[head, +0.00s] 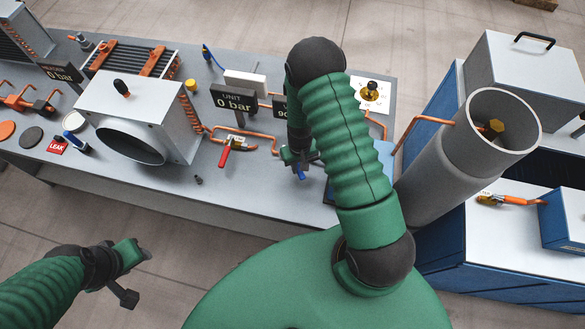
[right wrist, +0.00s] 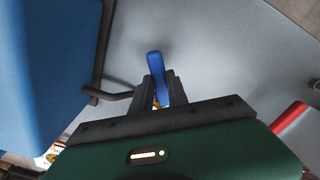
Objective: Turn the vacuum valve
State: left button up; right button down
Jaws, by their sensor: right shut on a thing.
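A valve with a blue lever handle (head: 300,174) stands on the bench below my right forearm; I cannot read a label on it. My right gripper (head: 298,157) is shut on this handle. In the right wrist view the blue handle (right wrist: 160,76) sticks up between the two dark fingers (right wrist: 160,92). A little brass shows beneath it, and the valve body is mostly hidden. My left gripper (head: 136,262) is at the lower left, apart from the bench and over the floor; its finger opening is unclear.
A red-handled valve (head: 230,148) on copper pipe is left of my right gripper. A "UNIT 0 bar" display (head: 235,101) stands behind it, with a second display partly hidden by my arm. A grey cylinder (head: 425,181) and blue cabinet (head: 470,255) are at right.

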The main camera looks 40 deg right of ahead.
jog(key=n, duration=0.1)
jog(key=d+n+b, duration=0.1)
jog(key=d+n, duration=0.1)
jog(key=shift+s+f, duration=0.25)
jog(key=shift+s, duration=0.15)
jog(key=d+n+b, duration=0.1)
jog(key=d+n, duration=0.1)
jog(key=shift+w+n, duration=0.1)
jog(key=shift+n, duration=0.2)
jog(key=d+n, duration=0.1)
jog(key=d+n+b, duration=0.1)
jog(key=n, duration=0.1)
jog(key=shift+w+d+r, duration=0.1)
jog(key=shift+w, duration=0.3)
jog(key=shift+w+d+r+n, duration=0.1)
jog(key=shift+w+d+n, duration=0.25)
jog(key=shift+n, duration=0.3)
jog(key=shift+w+d+n, duration=0.15)
jog(key=shift+d+n, duration=0.25)
jog(key=shift+n, duration=0.25)
jog(key=c, duration=1.4)
grip_release()
jog(key=shift+d, duration=0.1)
jog(key=shift+c, duration=0.2)
jog(key=shift+o, duration=0.8)
jog(key=shift+w+d, duration=0.1)
